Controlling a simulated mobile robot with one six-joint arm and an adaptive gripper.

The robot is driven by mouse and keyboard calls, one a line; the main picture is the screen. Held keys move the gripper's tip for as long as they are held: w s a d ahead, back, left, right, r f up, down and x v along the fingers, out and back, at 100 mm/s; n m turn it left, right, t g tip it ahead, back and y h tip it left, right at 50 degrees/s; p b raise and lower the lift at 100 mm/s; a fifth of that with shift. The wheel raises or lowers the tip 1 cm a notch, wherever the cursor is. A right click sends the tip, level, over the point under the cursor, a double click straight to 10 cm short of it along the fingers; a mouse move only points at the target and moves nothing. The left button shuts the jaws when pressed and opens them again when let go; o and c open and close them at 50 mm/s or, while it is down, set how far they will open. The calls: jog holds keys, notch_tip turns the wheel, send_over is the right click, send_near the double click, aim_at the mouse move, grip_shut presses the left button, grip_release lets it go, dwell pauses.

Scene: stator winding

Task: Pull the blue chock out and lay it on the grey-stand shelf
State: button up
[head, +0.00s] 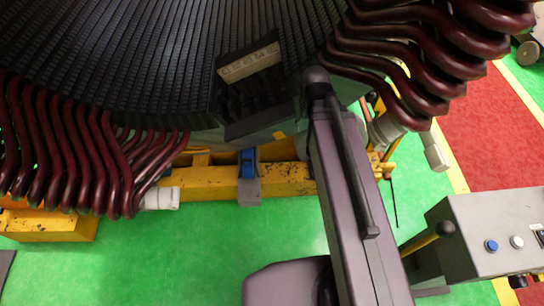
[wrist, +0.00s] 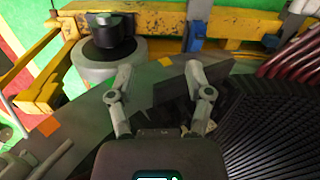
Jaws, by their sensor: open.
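The blue chock (head: 248,163) sits upright at the yellow beam, above a grey bracket (head: 249,192), below the stator's lower edge. In the wrist view a blue upright piece (wrist: 199,27) at the yellow beam looks like the same chock. My gripper (wrist: 157,72) is open and empty, its two grey fingers wide apart. In the picture the chock is beyond the fingertips, up and to the right, apart from them. I cannot make out my gripper in the head view. A grey stand with buttons (head: 482,232) is at the lower right; I cannot pick out a shelf on it.
The black slotted stator (head: 120,60) with dark red coils (head: 100,150) fills the upper left. The yellow beam (head: 285,180) runs below it. In the wrist view a grey drum with a black top (wrist: 108,58) stands left of the fingers. Green floor (head: 200,250) is clear.

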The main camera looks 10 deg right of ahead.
jog(key=w+a+f+n+y+b, duration=0.1)
jog(key=w+f+n+b, duration=0.4)
jog(key=f+b, duration=1.2)
jog(key=w+a+f+n+y+b, duration=0.2)
jog(key=w+a+f+n+b, duration=0.2)
jog(key=w+f+b, duration=0.7)
jog(key=w+a+f+n+y+b, duration=0.1)
jog(key=w+a+f+n+b, duration=0.2)
jog(key=f+b, duration=1.9)
jog(key=w+n+b, duration=0.1)
jog(key=w+n, duration=0.4)
jog(key=shift+f, duration=0.4)
send_near(247, 159)
jog(key=x, duration=0.5)
jog(key=shift+s+d+f, duration=0.1)
jog(key=shift+d+f, duration=0.15)
jog(key=shift+a+f+b, duration=0.45)
jog(key=shift+f+b, duration=0.2)
jog(key=shift+b, duration=0.05)
jog(key=shift+b+x, duration=1.65)
jog(key=shift+x, duration=0.15)
jog(key=shift+a, duration=0.1)
jog(key=shift+c, duration=0.2)
